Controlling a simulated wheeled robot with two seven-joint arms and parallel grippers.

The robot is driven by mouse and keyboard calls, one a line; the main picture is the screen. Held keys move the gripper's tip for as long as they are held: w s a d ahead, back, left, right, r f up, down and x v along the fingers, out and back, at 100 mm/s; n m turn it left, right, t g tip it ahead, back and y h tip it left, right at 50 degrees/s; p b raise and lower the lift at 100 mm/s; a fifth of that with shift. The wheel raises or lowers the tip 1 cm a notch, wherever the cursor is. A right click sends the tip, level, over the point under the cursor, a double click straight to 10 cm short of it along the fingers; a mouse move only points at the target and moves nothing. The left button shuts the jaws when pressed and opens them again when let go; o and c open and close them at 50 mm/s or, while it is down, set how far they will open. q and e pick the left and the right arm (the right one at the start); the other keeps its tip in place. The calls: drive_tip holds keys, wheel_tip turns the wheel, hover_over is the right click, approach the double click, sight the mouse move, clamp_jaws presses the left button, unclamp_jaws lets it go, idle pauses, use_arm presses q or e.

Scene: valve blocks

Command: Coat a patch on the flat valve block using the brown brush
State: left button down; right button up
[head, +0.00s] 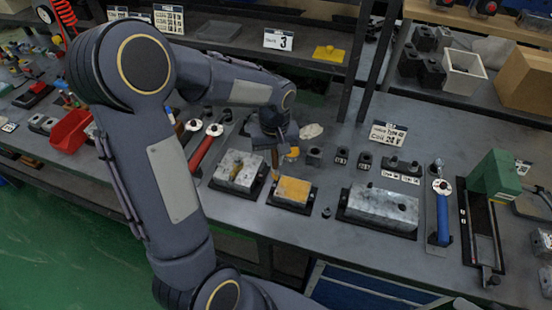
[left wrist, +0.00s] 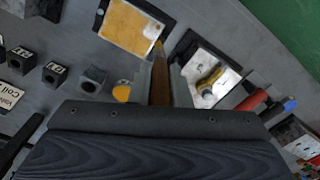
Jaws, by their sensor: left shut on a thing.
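The flat valve block (head: 294,189) sits in a dark tray on the bench, its top mostly covered in yellow-ochre with a paler rim. It also shows in the left wrist view (left wrist: 133,26). My left gripper (head: 274,135) is above and just behind it, shut on the brown brush (left wrist: 160,78). The brush points down, its tip close to the block's near edge in the wrist view; I cannot tell whether it touches. In the head view the brush (head: 274,160) is partly hidden by the gripper. My right gripper is not in view.
A grey metal block (head: 236,168) stands left of the flat one, and a larger one (head: 384,206) right. Small dark blocks (head: 341,157) line the back. A red-handled tool (head: 203,150) lies left; a blue-handled tool (head: 442,215) and green machine (head: 494,176) stand right.

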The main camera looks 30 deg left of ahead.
use_arm(q)
drive_tip(key=shift+d+r+p, duration=0.1)
drive_tip(key=shift+r+p, duration=0.7)
drive_tip(key=shift+r, duration=0.55)
drive_tip(key=shift+f, duration=0.1)
